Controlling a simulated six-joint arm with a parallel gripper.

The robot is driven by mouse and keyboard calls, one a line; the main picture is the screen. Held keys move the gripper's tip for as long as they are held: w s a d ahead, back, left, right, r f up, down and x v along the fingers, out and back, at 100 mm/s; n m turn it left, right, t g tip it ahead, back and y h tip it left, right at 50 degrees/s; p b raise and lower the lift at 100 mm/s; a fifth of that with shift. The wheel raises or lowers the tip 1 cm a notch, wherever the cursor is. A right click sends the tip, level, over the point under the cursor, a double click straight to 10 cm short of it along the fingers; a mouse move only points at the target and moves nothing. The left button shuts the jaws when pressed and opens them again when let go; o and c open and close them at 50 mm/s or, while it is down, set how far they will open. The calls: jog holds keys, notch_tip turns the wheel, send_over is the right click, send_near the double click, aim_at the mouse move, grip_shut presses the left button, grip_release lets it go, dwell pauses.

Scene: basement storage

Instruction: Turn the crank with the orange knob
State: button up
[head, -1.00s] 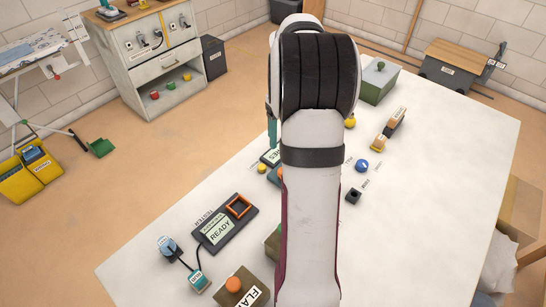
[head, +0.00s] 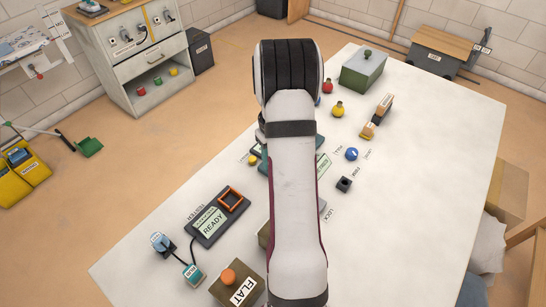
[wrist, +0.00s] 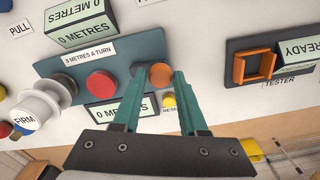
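An orange round knob (wrist: 161,75) shows between the two teal fingertips of my gripper (wrist: 161,73) in the wrist view. A "0 METRES" display (wrist: 117,110) is partly behind the left finger. In the head view my arm hides the gripper and most of this panel.
A yellow reset button (wrist: 169,100) sits close to the right finger. The tester (head: 217,216) has an orange square frame. A box labelled FLAT (head: 238,287) has an orange top knob. A green box (head: 362,71) stands at the back. The table's right side (head: 420,190) is clear.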

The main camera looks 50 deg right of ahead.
grip_shut()
jog(key=m, duration=0.2)
jog(key=w+m, duration=0.1)
jog(key=shift+w+d+m, duration=0.1)
jog(key=shift+m, duration=0.3)
jog(key=shift+w+d+m, duration=0.15)
jog(key=shift+w+m, duration=0.05)
jog(key=shift+m, duration=0.65)
jog(key=shift+w+d+m, duration=0.15)
jog(key=shift+w+m, duration=0.1)
jog(key=shift+m, duration=0.55)
jog(key=shift+w+d+m, duration=0.15)
jog(key=shift+w+m, duration=0.05)
jog(key=shift+m, duration=0.65)
jog(key=shift+o, duration=2.3)
grip_release()
